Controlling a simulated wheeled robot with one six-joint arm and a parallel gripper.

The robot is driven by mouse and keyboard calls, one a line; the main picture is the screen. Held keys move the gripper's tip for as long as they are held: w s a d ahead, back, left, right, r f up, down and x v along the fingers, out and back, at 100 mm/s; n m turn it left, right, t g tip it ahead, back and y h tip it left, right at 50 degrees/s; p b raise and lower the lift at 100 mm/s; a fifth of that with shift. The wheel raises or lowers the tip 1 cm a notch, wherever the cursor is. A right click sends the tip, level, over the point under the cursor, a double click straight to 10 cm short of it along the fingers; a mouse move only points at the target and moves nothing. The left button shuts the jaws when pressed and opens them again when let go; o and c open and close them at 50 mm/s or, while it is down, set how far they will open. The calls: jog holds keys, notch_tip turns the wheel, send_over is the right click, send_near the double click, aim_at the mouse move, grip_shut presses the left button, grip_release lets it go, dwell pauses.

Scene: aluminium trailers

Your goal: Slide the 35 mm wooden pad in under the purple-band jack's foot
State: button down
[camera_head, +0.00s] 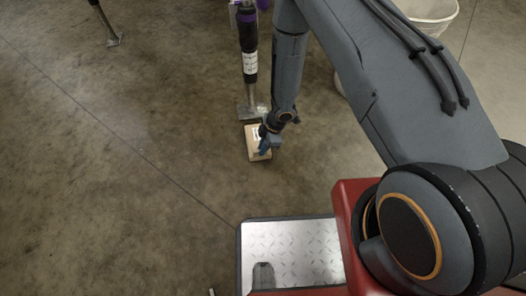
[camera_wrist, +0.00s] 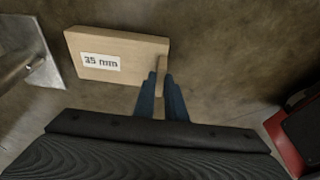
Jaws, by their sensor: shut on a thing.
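The purple-band jack (camera_head: 248,62) stands upright at the top middle of the head view, with a purple band, a white label and a flat metal foot (camera_head: 243,112). The wooden pad (camera_head: 254,154) is a pale block just in front of that foot. In the wrist view the pad (camera_wrist: 130,70) shows its "35 mm" label. My gripper (camera_wrist: 161,82) is shut on the pad at its right end, with its blue fingers close together. A metal foot (camera_wrist: 40,75) shows left of the pad, apart from it. I cannot tell whether the pad touches the floor.
Another jack leg (camera_head: 113,40) stands at the top left. A white bin (camera_head: 432,18) is at the top right. My own base with a metal tread plate fills the lower right. The concrete floor (camera_head: 120,190) on the left is clear.

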jog(key=shift+w+f, duration=0.1)
jog(key=shift+f, duration=0.05)
jog(key=c, duration=1.7)
grip_release()
jog(key=p+v, duration=0.4)
jog(key=v, duration=1)
jog(key=shift+w+r, duration=0.1)
jog(key=shift+r, duration=0.25)
